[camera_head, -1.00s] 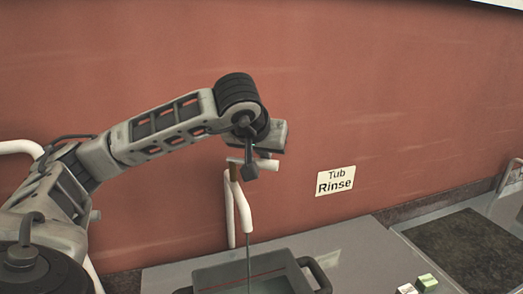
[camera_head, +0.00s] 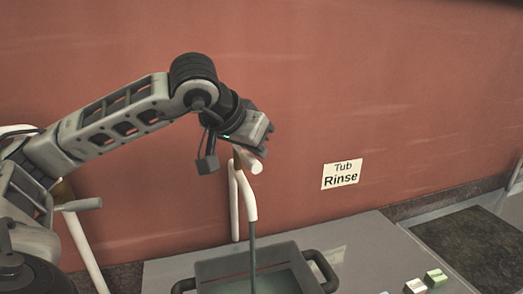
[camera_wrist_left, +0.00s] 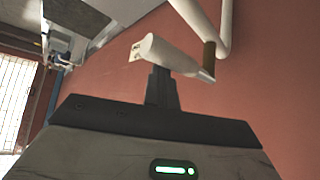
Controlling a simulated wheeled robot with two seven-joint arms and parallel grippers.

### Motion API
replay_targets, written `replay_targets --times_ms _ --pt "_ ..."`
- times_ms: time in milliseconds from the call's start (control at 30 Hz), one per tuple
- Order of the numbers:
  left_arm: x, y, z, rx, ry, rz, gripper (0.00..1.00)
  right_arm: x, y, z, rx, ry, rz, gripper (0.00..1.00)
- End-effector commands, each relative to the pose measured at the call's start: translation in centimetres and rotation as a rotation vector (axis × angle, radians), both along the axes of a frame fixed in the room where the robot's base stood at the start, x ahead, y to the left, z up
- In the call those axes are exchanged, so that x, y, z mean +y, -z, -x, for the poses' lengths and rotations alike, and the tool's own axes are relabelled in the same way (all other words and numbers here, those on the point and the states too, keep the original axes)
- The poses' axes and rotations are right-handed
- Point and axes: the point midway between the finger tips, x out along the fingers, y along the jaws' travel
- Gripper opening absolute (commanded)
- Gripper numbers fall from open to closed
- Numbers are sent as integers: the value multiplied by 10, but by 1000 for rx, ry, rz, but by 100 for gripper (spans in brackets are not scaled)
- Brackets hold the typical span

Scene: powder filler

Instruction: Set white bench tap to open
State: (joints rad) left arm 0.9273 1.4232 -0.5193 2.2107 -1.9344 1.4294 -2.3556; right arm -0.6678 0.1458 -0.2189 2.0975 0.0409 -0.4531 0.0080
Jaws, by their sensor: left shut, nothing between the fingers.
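The white bench tap (camera_head: 249,203) stands against the red wall, its curved spout pointing down over a grey tub (camera_head: 203,270). A dark greenish stream (camera_head: 253,245) runs from the spout into the tub. The tap's white handle (camera_head: 254,164) sticks out at the top; it also shows in the left wrist view (camera_wrist_left: 165,52), with a brown collar (camera_wrist_left: 209,55) on the pipe behind it. My left gripper (camera_head: 262,150) is shut and empty, right at the handle. In the wrist view its closed fingers (camera_wrist_left: 161,88) seem to touch the handle's near side; contact is not certain.
A "Tub Rinse" sign (camera_head: 341,174) is on the wall to the right. Green (camera_head: 436,277) and white (camera_head: 415,286) small blocks sit on the grey bench (camera_head: 365,240). A dark recessed panel (camera_head: 470,245) lies at far right.

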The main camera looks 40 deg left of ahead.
Motion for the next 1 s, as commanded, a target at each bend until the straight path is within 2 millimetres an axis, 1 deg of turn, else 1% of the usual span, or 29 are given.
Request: replay_targets --times_ms 33,400,667,1000 --pt "1 3 3 4 -2 -2 0 1 2 -1 -3 2 -7 36" --pt "4 1 12 4 -3 -3 0 2 6 2 0 8 -22 36" --pt "5 1 13 7 -4 -4 0 2 2 0 -8 8 -25 36" --pt "6 1 14 9 -6 -4 0 1 3 1 -6 6 -19 36"
